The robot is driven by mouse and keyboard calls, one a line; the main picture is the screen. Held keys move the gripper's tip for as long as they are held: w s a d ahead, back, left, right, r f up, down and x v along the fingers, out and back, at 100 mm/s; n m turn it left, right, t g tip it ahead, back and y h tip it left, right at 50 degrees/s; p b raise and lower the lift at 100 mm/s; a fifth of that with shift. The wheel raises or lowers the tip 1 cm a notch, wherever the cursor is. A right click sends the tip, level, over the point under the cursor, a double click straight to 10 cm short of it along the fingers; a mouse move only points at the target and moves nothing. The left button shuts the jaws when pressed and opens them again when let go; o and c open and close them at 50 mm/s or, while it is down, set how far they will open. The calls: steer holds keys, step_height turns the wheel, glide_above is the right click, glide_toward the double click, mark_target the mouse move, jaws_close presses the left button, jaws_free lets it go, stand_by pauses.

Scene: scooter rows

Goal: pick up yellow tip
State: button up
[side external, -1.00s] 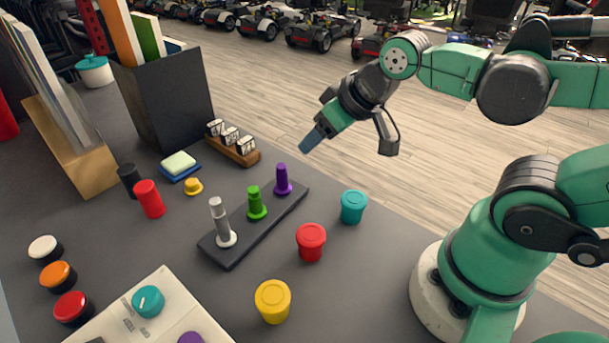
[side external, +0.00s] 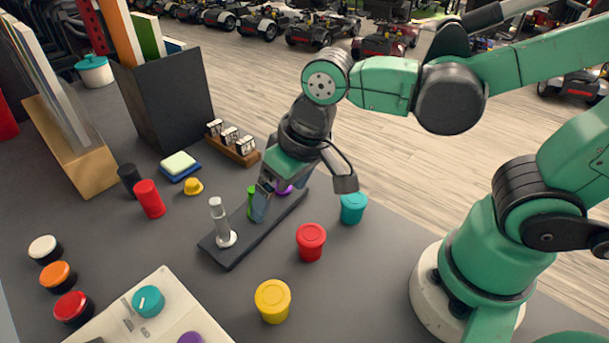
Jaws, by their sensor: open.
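The small yellow tip (side external: 193,187) sits on the dark table, left of the black tip rack (side external: 232,250). On the rack stand a grey-white tip (side external: 221,225), a green tip (side external: 252,199) and a purple tip (side external: 285,189). My gripper (side external: 262,203) is open and points down over the rack, to the right of the yellow tip and apart from it. Its fingers and body partly hide the green and purple tips. I cannot tell whether a finger touches the green tip.
A blue block with a pale pad (side external: 179,168) and a red cylinder (side external: 149,199) stand near the yellow tip. Lidded jars in red (side external: 310,243), teal (side external: 353,208) and yellow (side external: 273,302) stand right of the rack. A black box (side external: 172,100) stands behind.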

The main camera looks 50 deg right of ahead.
mark_target(272, 295)
steer(key=s+a+f+g, duration=0.1)
steer(key=a, duration=0.1)
steer(key=s+a+f+g, duration=0.1)
steer(key=s+a+f, duration=0.1)
steer(key=a, duration=0.1)
steer(key=s+a+f+g+h, duration=0.1)
steer(key=s+a, duration=0.1)
steer(key=a, duration=0.1)
steer(key=shift+s+a+f, duration=0.15)
steer(key=shift+s, duration=0.05)
steer(key=shift+f, duration=2.75)
steer(key=c, duration=1.3)
steer(key=shift+r, duration=0.15)
